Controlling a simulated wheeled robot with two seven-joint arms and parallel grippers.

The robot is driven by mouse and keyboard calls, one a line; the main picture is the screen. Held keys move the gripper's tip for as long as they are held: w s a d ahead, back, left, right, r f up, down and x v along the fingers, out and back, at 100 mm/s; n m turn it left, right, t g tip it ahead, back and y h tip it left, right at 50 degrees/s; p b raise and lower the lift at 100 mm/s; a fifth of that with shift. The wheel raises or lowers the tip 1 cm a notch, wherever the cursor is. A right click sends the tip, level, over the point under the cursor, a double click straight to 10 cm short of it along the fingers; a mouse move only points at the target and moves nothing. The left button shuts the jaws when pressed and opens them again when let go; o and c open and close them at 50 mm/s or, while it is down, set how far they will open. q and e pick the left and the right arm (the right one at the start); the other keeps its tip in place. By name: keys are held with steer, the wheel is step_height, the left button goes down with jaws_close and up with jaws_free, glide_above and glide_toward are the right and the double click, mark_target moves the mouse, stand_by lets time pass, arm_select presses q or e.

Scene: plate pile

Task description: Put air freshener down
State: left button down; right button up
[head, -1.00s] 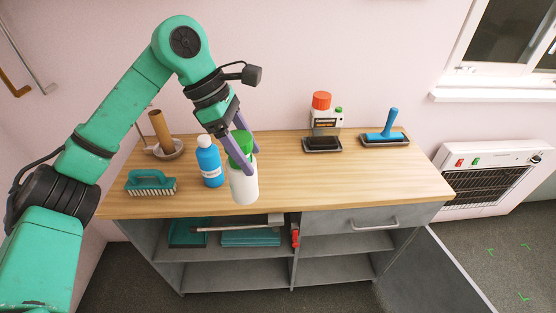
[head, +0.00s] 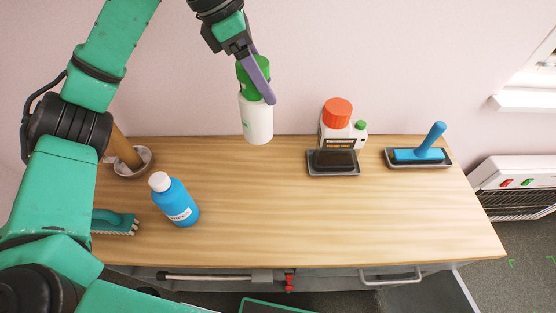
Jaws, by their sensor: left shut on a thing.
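The air freshener (head: 257,119) is a white bottle with a green top. My left gripper (head: 261,80) is shut on its green top and holds it upright. One finger covers part of the top. My right gripper is not in view.
A blue bottle (head: 178,203), a teal brush (head: 115,223) and a brown roll in a dish (head: 142,170) stand on the left. A white jug with a red cap (head: 338,128), a dark tray (head: 333,162) and a blue-handled tool (head: 423,151) stand at the back right. The middle is clear.

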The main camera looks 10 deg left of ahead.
mark_target(263, 143)
arm_select(q)
steer(key=shift+s+f, duration=0.15)
steer(key=shift+f, duration=0.7)
steer(key=s+f, duration=0.1)
steer(key=f, duration=0.1)
steer(key=s+f+p, duration=0.1)
steer(key=f, duration=0.1)
steer(key=s+f+p, duration=0.1)
steer(key=f, duration=0.5)
steer(key=w+f+p, duration=0.1)
steer(key=f, duration=0.1)
step_height(263, 143, down, 6)
steer(key=shift+r+p, duration=0.25)
steer(key=shift+p, duration=0.15)
steer(key=shift+c, duration=1.8)
jaws_free()
steer(key=o, duration=0.3)
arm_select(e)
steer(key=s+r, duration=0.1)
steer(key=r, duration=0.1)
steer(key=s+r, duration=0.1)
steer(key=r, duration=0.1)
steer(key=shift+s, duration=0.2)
